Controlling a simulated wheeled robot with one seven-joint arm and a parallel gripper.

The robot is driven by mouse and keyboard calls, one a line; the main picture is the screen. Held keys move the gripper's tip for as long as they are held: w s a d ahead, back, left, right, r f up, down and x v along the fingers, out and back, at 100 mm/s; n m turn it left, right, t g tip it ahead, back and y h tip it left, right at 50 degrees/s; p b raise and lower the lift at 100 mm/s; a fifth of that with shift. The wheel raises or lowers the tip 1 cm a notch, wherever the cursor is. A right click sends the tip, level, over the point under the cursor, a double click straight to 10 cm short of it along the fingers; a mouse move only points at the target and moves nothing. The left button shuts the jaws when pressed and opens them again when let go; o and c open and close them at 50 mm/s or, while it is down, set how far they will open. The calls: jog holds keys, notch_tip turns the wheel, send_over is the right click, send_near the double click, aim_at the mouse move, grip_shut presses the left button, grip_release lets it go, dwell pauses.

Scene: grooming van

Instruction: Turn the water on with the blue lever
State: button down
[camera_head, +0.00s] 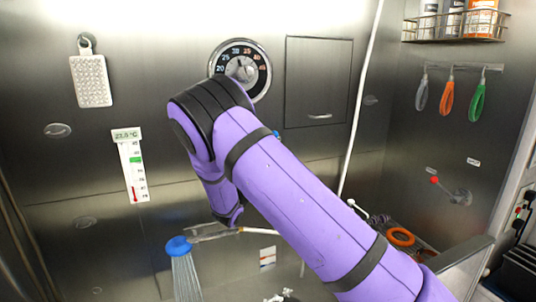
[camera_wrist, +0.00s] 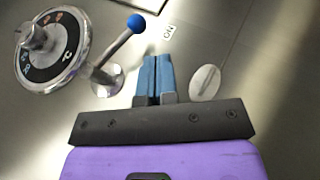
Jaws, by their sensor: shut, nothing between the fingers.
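The blue lever (camera_wrist: 136,22) is a chrome rod with a blue ball end, rising from a round chrome base beside the dial in the wrist view. Its ball end points towards an "ON" label (camera_wrist: 168,32). In the head view only a small blue spot (camera_head: 276,134), probably its ball, shows past my arm. My gripper (camera_wrist: 156,60) has its blue fingers shut and empty, just right of the lever base and below the ball, with a seeming gap; contact is hard to judge. A blue shower head (camera_head: 179,246) has pale water-like streaks (camera_head: 186,280) below it.
A temperature dial (camera_head: 240,68) is on the steel wall left of the lever. An oval plate (camera_wrist: 205,82) sits right of my fingers. A thermometer (camera_head: 131,165) and a hanging pad (camera_head: 91,80) are at left. Coloured tools (camera_head: 447,97) hang on the right wall.

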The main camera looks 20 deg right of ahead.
jog(key=shift+s+a+f, duration=0.4)
jog(key=shift+a+f, duration=0.1)
jog(key=shift+f, duration=0.15)
jog(key=shift+s+a+f, duration=0.4)
jog(key=shift+a+f, duration=0.05)
jog(key=shift+f, duration=0.2)
jog(key=shift+s+a+f, duration=0.4)
jog(key=shift+a+f, duration=0.1)
jog(key=shift+f, duration=0.15)
jog(key=s+d+r+m+g+y, duration=0.45)
jog(key=s+d+g, duration=0.25)
jog(key=s, duration=0.2)
jog(key=s+d+r+m+g+y, duration=0.35)
jog(key=s+d+r+g, duration=0.3)
jog(key=s, duration=0.25)
jog(key=s+a+r+t+y, duration=0.2)
jog(key=s+a+y, duration=0.1)
jog(key=s, duration=0.5)
jog(key=s+a+r+t+y, duration=0.2)
jog(key=s+y, duration=0.3)
jog(key=s, duration=0.3)
jog(key=s+a+r+m+t+y, duration=0.1)
jog(key=s+a+r+t+y, duration=0.2)
jog(key=s, duration=0.5)
jog(key=shift+a+r+y, duration=0.2)
jog(key=shift+a+y, duration=0.4)
jog(key=shift+y, duration=0.3)
